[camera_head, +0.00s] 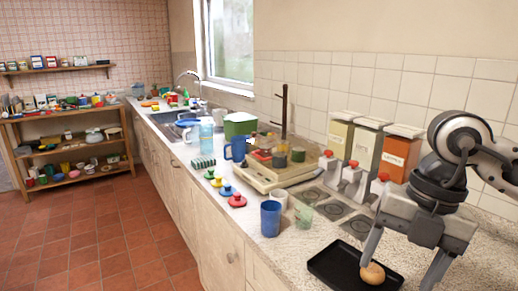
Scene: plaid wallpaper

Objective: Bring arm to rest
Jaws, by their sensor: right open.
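My right gripper (402,264) comes in from the right with its fingers pointing down over a black tray (328,265) on the countertop. Its two fingers are spread apart. A round brown bun-like item (373,273) rests on the tray close to the left finger. I cannot tell whether that finger touches it. The gripper holds nothing that I can see. My left arm and gripper do not show.
Beside the tray stand a blue cup (270,218) and a clear greenish glass (304,216). Three dispensers (366,147) line the wall behind. Colored knobbed pieces (237,201) sit along the counter's front edge. The red tiled floor (120,240) at left is clear.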

